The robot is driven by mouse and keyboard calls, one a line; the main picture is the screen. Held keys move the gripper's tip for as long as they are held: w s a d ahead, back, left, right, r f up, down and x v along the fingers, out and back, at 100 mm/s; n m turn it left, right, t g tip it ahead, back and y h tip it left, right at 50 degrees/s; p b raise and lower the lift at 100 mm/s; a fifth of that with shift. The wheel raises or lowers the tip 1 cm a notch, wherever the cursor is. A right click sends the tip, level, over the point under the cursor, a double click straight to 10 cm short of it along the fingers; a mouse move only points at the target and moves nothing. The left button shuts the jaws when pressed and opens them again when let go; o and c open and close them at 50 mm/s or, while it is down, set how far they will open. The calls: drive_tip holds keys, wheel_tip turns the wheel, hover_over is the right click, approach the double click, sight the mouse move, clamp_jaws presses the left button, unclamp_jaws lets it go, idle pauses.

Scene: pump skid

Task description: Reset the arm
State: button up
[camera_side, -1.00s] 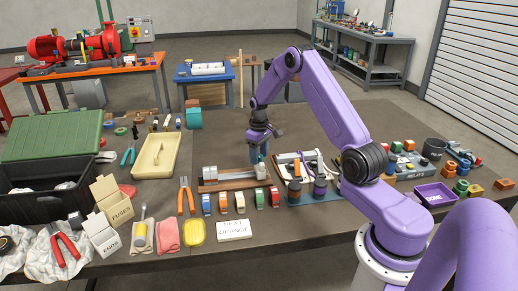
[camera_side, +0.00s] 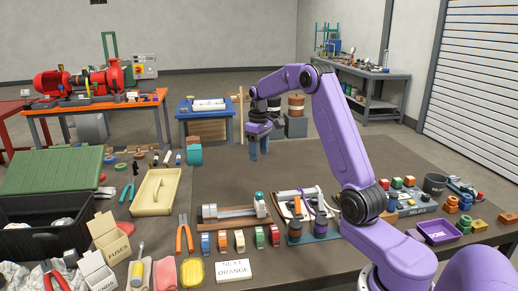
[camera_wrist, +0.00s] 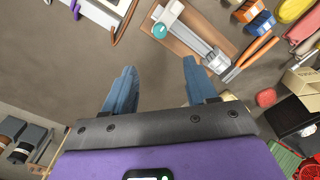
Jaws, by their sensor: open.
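My gripper (camera_side: 259,148) hangs above the far middle part of the brown table, its blue fingers pointing down. In the wrist view the two blue fingers (camera_wrist: 158,85) stand well apart with only bare table between them, so it is open and empty. My purple arm is raised and bent, reaching from the right over the table.
Nearest the gripper are a wooden fixture (camera_side: 225,215) with a grey metal part and a white panel (camera_side: 297,205) with wires. A card reading "NEXT ORANGE" (camera_side: 233,271), a purple bin (camera_side: 438,231) and a cream tray (camera_side: 155,191) lie around. The table's far middle is clear.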

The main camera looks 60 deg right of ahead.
drive_tip(key=shift+r, duration=0.45)
drive_tip(key=s+a+r+n, duration=0.1)
drive_tip(key=s+a+n, duration=0.3)
drive_tip(key=a, duration=0.8)
drive_tip(key=s+a+r+n, duration=0.15)
drive_tip(key=s+a, duration=0.45)
drive_tip(key=a, duration=0.7)
drive_tip(key=s+a+f+n, duration=0.2)
drive_tip(key=s+n, duration=0.1)
drive_tip(key=s, duration=0.9)
drive_tip(key=s+a+f+n, duration=0.1)
drive_tip(key=s+n, duration=0.3)
drive_tip(key=s, duration=0.9)
drive_tip(key=shift+a+f, duration=0.35)
drive_tip(key=shift+a, duration=0.3)
